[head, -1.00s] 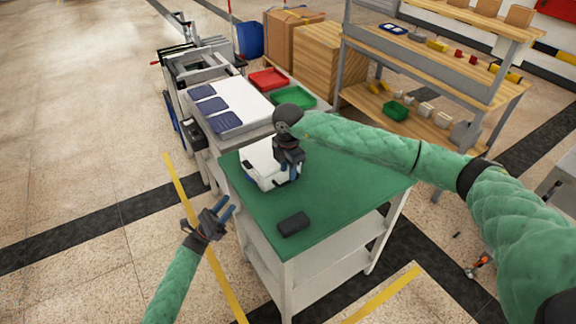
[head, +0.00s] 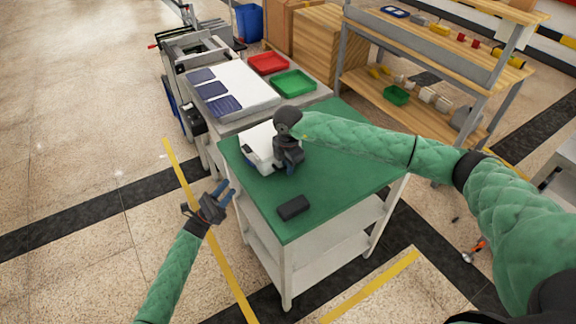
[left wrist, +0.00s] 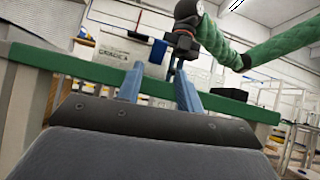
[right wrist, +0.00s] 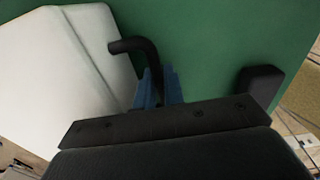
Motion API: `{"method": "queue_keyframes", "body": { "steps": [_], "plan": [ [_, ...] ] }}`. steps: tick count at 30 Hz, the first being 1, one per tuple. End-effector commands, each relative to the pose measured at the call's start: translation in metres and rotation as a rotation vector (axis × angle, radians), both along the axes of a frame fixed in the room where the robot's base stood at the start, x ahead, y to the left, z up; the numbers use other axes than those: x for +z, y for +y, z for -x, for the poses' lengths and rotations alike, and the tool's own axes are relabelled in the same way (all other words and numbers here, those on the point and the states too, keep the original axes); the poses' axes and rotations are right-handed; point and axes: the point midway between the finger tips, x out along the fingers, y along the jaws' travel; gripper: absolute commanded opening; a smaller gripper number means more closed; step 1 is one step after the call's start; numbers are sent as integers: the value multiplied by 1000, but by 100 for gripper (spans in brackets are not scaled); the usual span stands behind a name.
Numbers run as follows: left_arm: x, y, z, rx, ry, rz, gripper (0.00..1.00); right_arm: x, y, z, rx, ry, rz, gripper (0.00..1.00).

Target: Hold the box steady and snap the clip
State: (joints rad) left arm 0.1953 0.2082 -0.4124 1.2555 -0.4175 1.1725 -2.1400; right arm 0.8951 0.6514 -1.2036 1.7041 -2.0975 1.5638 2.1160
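The white box (head: 257,146) sits on the green top of a cart (head: 330,185); its lettered side shows in the left wrist view (left wrist: 112,55). In the head view a small dark patch marks its front, too small to tell as the clip. My right gripper (right wrist: 160,88) is at the box's right edge, its blue fingers close together around a black bent handle (right wrist: 136,48) beside the box. My left gripper (head: 228,191) is off the cart's left edge, below the top. Its two blue fingers (left wrist: 160,85) are apart and empty, pointing toward the box.
A black block (head: 293,207) lies near the cart's front edge; it also shows in the right wrist view (right wrist: 262,85). Behind stand a red tray (head: 268,63), a green tray (head: 294,82) and a white panel with blue pads (head: 240,90). The cart's right side is clear.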

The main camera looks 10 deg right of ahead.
Motion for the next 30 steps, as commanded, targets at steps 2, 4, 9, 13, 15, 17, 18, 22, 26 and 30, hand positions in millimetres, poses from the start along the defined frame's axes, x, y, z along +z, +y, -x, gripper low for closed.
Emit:
{"method": "queue_keyframes", "body": {
  "steps": [2,4,9,13,15,17,18,22,26,30],
  "plan": [
    [0,0,0,0,0,0,36,0,0,0,0,0,0,0],
    [0,0,0,0,0,0,36,0,0,0,0,0,0,0],
    [-6,7,3,10,-9,-4,9,0,0,0,0,0,0,0],
    [-23,28,12,41,-41,-19,0,0,0,0,0,0,0,0],
    [-30,36,16,53,-58,-27,0,0,0,0,0,0,0,0],
    [-31,39,18,56,-66,-29,0,0,0,0,0,0,0,0],
    [-31,38,18,55,-66,-29,0,0,0,0,0,0,0,0],
    [-31,38,17,56,-66,-29,0,0,0,0,0,-1,0,0],
    [-29,36,16,55,-66,-28,0,0,0,0,0,-1,0,0],
    [-21,27,12,55,-67,-28,0,0,0,0,0,-1,0,0]
  ]
}}
